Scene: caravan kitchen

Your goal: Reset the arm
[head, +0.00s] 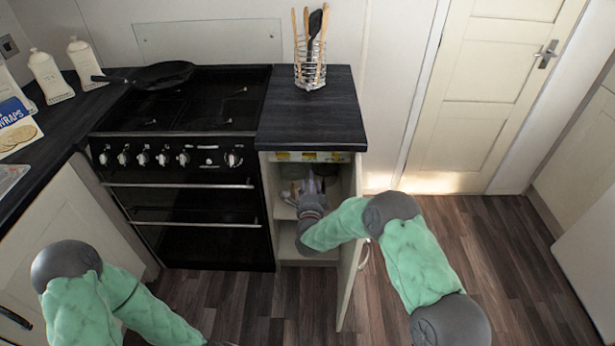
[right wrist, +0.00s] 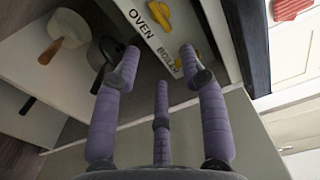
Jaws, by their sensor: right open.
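My right arm reaches into the open cupboard (head: 336,172) to the right of the oven. My right gripper (head: 312,186) is inside the opening, below the worktop. In the right wrist view its purple-grey fingers (right wrist: 160,66) are spread apart with nothing between them. Beyond the fingertips is a white box or panel (right wrist: 146,32) with black lettering that starts with "OVEN". My left arm (head: 85,295) comes in at the lower left with its elbow bent. Its gripper lies outside the picture.
The cupboard door (head: 349,265) stands open beside my right forearm. Pans (right wrist: 66,30) are inside the cupboard. The black oven (head: 190,170) stands to the left. A utensil rack (head: 310,72) stands on the worktop. The floor (head: 500,250) at right is clear.

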